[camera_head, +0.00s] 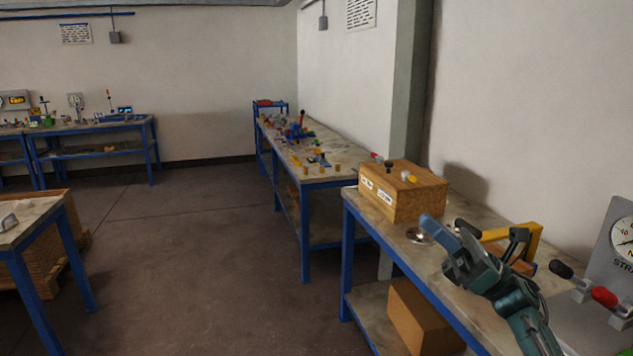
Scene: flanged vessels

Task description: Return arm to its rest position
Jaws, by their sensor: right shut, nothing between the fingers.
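My right arm (521,306) comes in from the lower right over the near workbench (471,191). Its right gripper (446,226) is shut and empty, pointing up and to the left. My left gripper is not in view.
A yellow frame (527,238) stands behind my right gripper. Black and red handles (603,297) and a gauge panel (621,236) are at the right edge. A farther bench (340,165) carries small parts. The floor (190,250) at left-centre is clear.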

